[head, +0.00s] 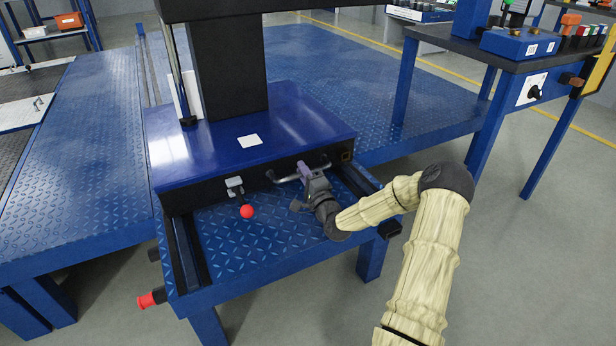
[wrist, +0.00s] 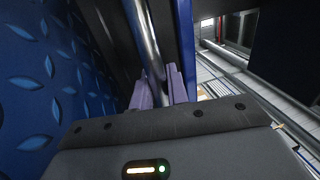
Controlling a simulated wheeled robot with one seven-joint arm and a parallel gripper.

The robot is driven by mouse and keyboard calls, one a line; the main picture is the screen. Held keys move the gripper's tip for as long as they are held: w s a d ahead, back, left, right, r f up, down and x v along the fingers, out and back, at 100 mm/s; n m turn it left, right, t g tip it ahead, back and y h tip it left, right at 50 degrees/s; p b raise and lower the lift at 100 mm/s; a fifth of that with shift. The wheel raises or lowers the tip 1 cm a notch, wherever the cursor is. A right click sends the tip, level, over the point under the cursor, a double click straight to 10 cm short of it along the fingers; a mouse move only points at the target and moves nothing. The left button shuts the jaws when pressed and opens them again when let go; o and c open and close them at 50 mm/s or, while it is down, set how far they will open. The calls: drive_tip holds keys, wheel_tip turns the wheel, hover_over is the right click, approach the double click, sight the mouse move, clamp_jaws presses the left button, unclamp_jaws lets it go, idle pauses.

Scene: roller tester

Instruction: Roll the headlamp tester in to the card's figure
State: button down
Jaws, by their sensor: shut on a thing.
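The headlamp tester has a glossy blue base (head: 290,125) with a black column (head: 228,70), standing on a blue tread-plate stand in the head view. A bent metal handle bar (head: 284,180) runs along its dark front face. My gripper (head: 304,169) is at that bar, near the right part of the front. In the wrist view the purple fingers (wrist: 163,86) are shut on the silver bar (wrist: 145,40). A lever with a red ball (head: 247,211) hangs from the front, left of my gripper. A blank-looking white card (head: 250,141) lies on the base; no figure is readable.
Dark rails (head: 185,250) run along the stand's sides, with a red-ended stop (head: 151,299) at front left. A blue bench (head: 470,48) with devices stands at right, bearing a white plate with a black knob (head: 534,91). Grey floor is clear at front right.

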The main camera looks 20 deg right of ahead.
drive_tip(key=shift+a+f, duration=0.1)
drive_tip(key=shift+f, duration=0.05)
drive_tip(key=c, duration=1.5)
unclamp_jaws()
drive_tip(key=shift+s, duration=0.1)
drive_tip(key=shift+o, duration=0.2)
